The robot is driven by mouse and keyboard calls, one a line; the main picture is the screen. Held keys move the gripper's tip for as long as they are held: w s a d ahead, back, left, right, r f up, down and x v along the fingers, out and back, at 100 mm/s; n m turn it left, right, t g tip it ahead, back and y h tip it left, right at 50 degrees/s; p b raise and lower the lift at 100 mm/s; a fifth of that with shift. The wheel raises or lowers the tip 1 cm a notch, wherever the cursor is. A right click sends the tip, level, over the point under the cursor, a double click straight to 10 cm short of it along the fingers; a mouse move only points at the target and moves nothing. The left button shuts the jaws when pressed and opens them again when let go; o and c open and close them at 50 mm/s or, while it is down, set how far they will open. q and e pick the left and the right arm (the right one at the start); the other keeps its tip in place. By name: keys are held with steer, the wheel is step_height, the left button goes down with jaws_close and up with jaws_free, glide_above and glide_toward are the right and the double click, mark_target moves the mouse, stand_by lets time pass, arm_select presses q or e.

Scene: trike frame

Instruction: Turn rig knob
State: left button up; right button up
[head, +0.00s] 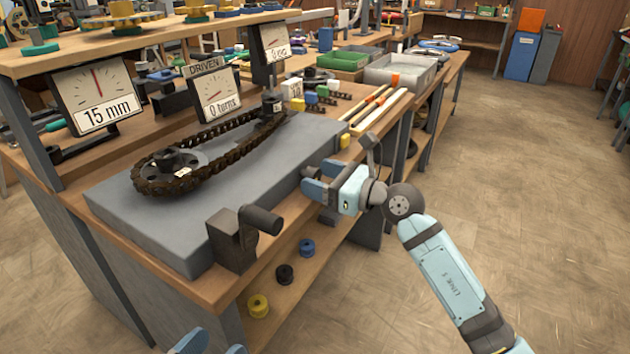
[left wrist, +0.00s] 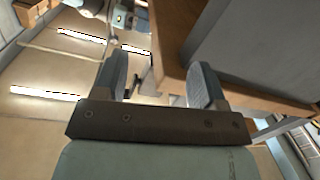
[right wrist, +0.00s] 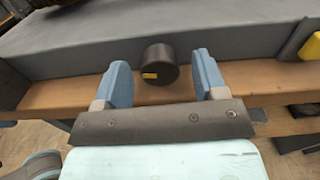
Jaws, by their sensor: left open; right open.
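A dark round knob (right wrist: 158,62) with a yellow mark stands out from the side of the grey slab in the right wrist view. My right gripper (right wrist: 162,82) is open, with one blue finger on each side of the knob; contact is not visible. In the head view my right gripper (head: 318,187) is at the slab's right edge and seems to hide this knob. A dark block with a cylinder (head: 262,219) stands at the slab's near corner. My left gripper (head: 210,345) is open and empty at the bottom edge, with the bench edge nearby in its wrist view (left wrist: 163,90).
A chain (head: 215,155) runs round two sprockets on the grey slab (head: 125,205). Gauges behind read "15 mm" (head: 97,96) and "0 turns" (head: 214,92), the latter marked DRIVEN. Coloured spools (head: 284,274) sit on the lower shelf. The floor to the right is clear.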

arm_select(q)
steer(key=shift+f, duration=0.35)
arm_select(e)
steer(key=shift+w+a, duration=0.4)
steer(key=shift+a, duration=0.2)
steer(key=c, duration=0.9)
steer(key=m+p, duration=0.1)
steer(key=p, duration=0.2)
steer(key=m+p, duration=0.1)
steer(key=p, duration=0.1)
steer(key=shift+r+m+p, duration=0.25)
steer(key=shift+m+p, duration=0.05)
steer(key=shift+p, duration=0.1)
steer(key=shift+f, duration=0.2)
arm_select(q)
step_height(320, 180, up, 9)
steer(key=t, duration=0.3)
steer(key=shift+s+a+n, duration=0.15)
steer(key=shift+a+n, duration=0.2)
steer(key=shift+n, duration=0.05)
arm_select(e)
steer(key=o, duration=0.9)
